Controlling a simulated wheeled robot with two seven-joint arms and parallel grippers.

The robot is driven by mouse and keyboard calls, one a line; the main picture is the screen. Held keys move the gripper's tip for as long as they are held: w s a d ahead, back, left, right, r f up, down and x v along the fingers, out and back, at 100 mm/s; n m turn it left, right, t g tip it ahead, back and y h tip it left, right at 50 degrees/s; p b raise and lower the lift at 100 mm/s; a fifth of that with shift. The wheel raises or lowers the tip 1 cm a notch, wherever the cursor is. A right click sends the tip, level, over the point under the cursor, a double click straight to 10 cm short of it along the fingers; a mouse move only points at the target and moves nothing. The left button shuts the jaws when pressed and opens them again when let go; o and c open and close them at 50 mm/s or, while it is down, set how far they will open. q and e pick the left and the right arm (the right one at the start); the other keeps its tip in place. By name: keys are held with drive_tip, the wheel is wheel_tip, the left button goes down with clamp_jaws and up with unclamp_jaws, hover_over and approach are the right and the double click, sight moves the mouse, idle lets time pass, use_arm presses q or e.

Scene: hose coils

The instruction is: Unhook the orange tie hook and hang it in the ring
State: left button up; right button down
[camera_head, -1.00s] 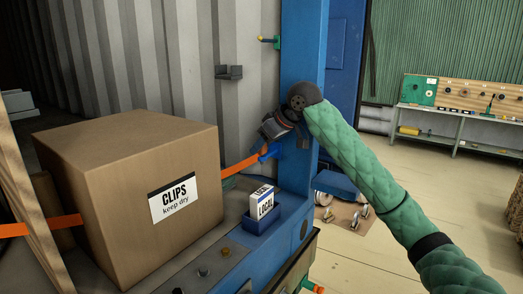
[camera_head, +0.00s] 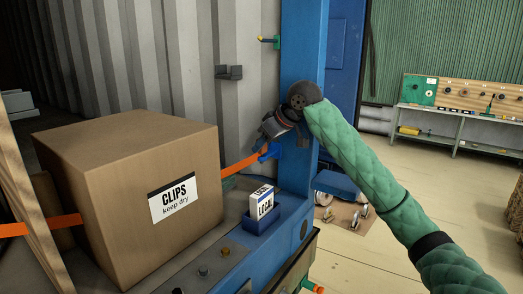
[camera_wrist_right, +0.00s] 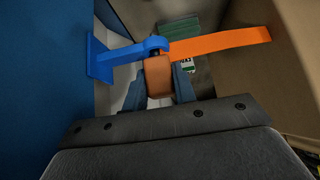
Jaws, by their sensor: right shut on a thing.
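My right gripper (camera_wrist_right: 158,86) is shut on an orange block-like piece, the orange tie hook (camera_wrist_right: 158,78), in the right wrist view. The hook sits directly below the round end of a blue bracket (camera_wrist_right: 120,54) that sticks out from a blue surface. An orange strap (camera_wrist_right: 225,43) runs from there to the right. Whether the hook still touches the bracket, I cannot tell. In the head view my right gripper (camera_head: 272,135) is at the blue post, just above the blue bracket (camera_head: 270,152) and the orange strap (camera_head: 240,166). I cannot make out a separate ring. My left gripper is not in view.
A cardboard box (camera_head: 130,200) marked CLIPS stands left of the strap. A blue holder (camera_head: 262,221) with a white LOCAL card is below the gripper. A blue post (camera_head: 305,50) rises behind it, with a green-and-yellow fitting (camera_head: 271,41) higher up. Open floor is at right.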

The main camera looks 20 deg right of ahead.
drive_tip(key=shift+r, duration=0.3)
idle(0.4)
drive_tip(key=shift+r, duration=1.8)
drive_tip(key=shift+r, duration=3.15)
